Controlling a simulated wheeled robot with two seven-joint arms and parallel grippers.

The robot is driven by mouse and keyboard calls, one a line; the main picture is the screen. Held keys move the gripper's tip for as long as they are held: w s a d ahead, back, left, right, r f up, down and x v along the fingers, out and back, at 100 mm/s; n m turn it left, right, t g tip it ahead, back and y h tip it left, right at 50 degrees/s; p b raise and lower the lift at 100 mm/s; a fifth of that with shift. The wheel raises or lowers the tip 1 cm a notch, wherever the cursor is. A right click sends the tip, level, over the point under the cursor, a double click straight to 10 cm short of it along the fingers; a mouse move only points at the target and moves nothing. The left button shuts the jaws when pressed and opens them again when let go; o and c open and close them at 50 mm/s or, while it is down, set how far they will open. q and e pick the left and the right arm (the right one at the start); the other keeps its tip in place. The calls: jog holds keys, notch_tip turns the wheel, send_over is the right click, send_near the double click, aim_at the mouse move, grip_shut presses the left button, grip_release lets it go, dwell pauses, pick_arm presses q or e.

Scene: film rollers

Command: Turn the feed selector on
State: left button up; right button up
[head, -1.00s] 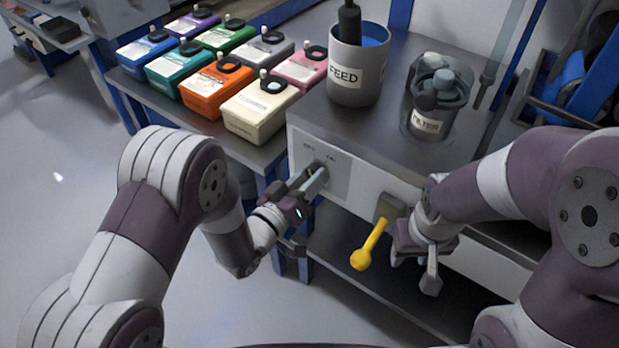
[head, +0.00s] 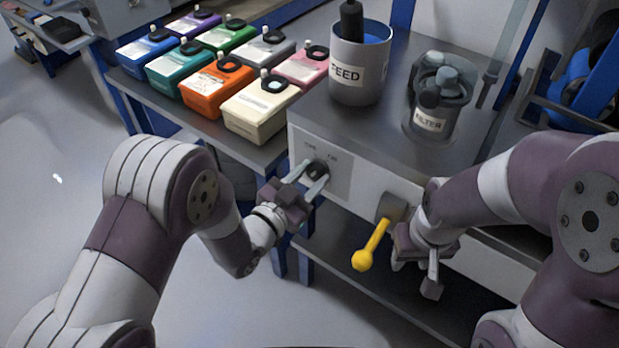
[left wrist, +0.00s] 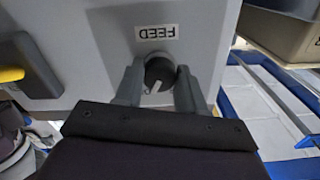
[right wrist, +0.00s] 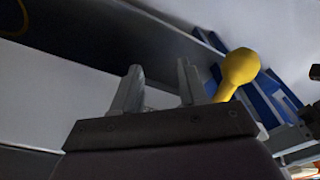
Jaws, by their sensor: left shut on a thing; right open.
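The feed selector (head: 317,169) is a dark round knob on the grey front panel of the machine, under small OFF and ON marks. In the left wrist view the knob (left wrist: 158,74) shows a pale pointer line and sits below an upside-down FEED label (left wrist: 157,32). My left gripper (head: 314,176) is shut on the knob, with one finger at each side of it. My right gripper (head: 415,277) is open and empty, beside the yellow-ended lever (head: 370,248). In the right wrist view the yellow knob (right wrist: 238,70) is just right of the fingers.
A FEED canister (head: 342,88) and a clear FILTER jar (head: 430,122) stand on the machine top (head: 388,125). Several coloured cartridges fill the side bench at left, with a cream one (head: 258,115) nearest. The floor (head: 45,150) at left is clear.

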pick_arm(q)
jog(key=shift+m, duration=0.3)
dwell(0.4)
jog(key=o, duration=1.1)
jog(key=shift+c, duration=0.2)
jog(key=p+v, duration=0.1)
jog(key=v, duration=1.1)
jog(key=shift+s+a, duration=0.2)
jog(key=shift+s, duration=0.1)
